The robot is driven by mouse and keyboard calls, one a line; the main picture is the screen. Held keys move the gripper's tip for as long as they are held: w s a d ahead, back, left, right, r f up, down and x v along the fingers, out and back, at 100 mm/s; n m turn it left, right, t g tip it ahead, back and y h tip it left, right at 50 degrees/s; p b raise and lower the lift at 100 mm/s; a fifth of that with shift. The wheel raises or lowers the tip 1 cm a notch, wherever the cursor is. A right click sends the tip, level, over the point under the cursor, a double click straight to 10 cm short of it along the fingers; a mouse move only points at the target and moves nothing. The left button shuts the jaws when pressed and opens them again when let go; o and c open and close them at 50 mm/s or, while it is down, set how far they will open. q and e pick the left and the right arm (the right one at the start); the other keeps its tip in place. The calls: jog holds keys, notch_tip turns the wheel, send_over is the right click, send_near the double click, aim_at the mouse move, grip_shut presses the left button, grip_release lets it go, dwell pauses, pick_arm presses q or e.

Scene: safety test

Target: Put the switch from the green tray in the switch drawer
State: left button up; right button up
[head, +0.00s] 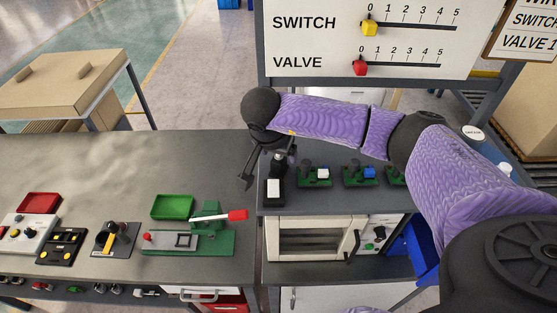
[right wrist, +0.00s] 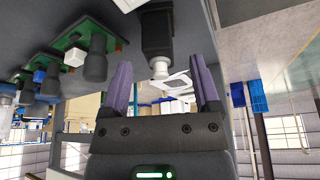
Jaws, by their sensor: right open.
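The green tray (head: 172,207) lies on the left workbench, behind a green fixture with a red-handled lever. I can make out no switch inside it. My right gripper (head: 246,182) is open and empty, just above the gap between the two benches, to the right of the tray. In the right wrist view its two fingers (right wrist: 163,85) stand apart, with a black device behind the space between them. A drawer front (head: 195,293) shows under the left bench; no label can be read, so I cannot tell which drawer is for switches. My left gripper is not in view.
A black and white device (head: 274,188) stands close to the right gripper. Several green boards stand on the right bench; one (head: 315,175) is near it. A red tray (head: 38,205) and control boxes are at left. The back of the left bench (head: 110,160) is clear.

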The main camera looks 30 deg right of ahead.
jog(key=shift+w+d+f, duration=0.3)
jog(key=shift+f, duration=0.15)
jog(key=shift+s+a, duration=0.1)
jog(key=shift+s, duration=0.05)
jog(key=c, duration=0.4)
grip_shut()
